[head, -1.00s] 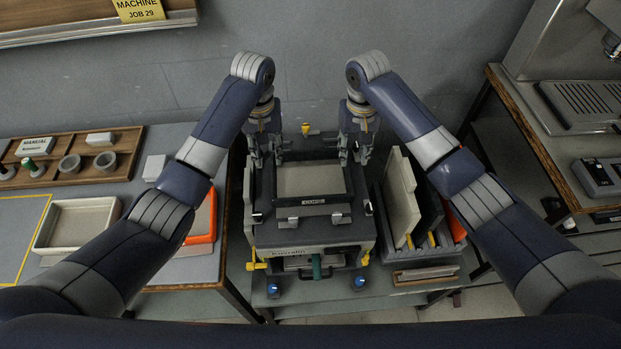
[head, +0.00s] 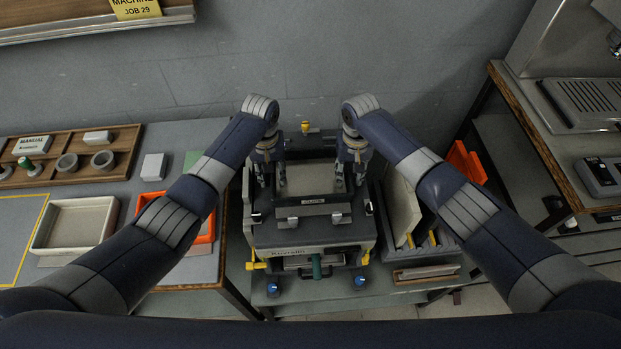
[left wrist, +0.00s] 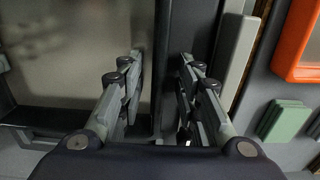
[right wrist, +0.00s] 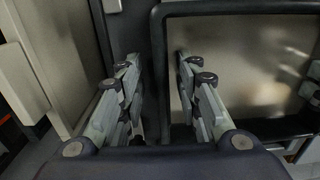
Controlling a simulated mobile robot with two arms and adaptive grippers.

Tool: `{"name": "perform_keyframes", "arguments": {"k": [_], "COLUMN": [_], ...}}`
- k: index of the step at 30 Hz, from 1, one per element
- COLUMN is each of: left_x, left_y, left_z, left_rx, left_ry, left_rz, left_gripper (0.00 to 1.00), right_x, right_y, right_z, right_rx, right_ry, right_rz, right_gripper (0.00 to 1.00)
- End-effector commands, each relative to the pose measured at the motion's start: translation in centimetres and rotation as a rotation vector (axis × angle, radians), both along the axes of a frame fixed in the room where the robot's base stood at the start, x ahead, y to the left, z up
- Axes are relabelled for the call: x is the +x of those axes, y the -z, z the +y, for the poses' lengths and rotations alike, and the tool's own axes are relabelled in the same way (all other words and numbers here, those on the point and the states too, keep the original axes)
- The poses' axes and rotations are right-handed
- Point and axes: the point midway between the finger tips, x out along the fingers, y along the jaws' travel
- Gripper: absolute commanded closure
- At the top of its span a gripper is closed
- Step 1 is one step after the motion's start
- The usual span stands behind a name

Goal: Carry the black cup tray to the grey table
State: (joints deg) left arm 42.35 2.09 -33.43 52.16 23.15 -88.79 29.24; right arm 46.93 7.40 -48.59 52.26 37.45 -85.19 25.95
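The black cup tray (head: 313,201) sits on top of the boiler machine (head: 312,235), its front label facing me. It has a dark rim and a lighter inner floor, partly hidden by my arms. My left gripper (head: 271,182) is at the tray's left side. In the left wrist view its fingers (left wrist: 158,75) are apart, with the dark rim between or just below them. My right gripper (head: 347,181) is at the tray's right side. In the right wrist view its fingers (right wrist: 158,75) are also apart around or above the rim (right wrist: 162,60). Contact cannot be told.
The grey table (head: 18,235) stands at the left, with a yellow outline, a beige bin (head: 75,225), an orange bin (head: 205,235) and a wooden tray (head: 75,150). Upright panels (head: 405,210) stand close right of the machine. Another table (head: 545,140) is further right.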

Motion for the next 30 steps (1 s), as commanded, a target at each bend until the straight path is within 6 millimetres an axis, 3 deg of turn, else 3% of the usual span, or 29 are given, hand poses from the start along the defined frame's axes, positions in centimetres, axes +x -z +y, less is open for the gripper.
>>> {"name": "perform_keyframes", "arguments": {"k": [5,9,10,30], "left_x": [0.0,0.0,0.0,0.1], "left_y": [0.0,0.0,0.0,-1.2], "left_z": [0.0,0.0,0.0,0.0], "left_rx": [0.0,0.0,0.0,-0.001], "left_ry": [0.0,0.0,0.0,0.0], "left_rz": [0.0,0.0,0.0,-0.001], "left_gripper": [0.68,0.98,1.0,1.0], "right_x": [0.0,0.0,0.0,0.1], "right_y": [0.0,0.0,0.0,-1.2], "right_z": [0.0,0.0,0.0,0.0], "right_rx": [0.0,0.0,0.0,0.001], "right_ry": [-0.001,-0.001,-0.001,0.0], "right_rz": [0.0,0.0,0.0,-0.001], "right_gripper": [0.68,0.98,1.0,1.0]}}
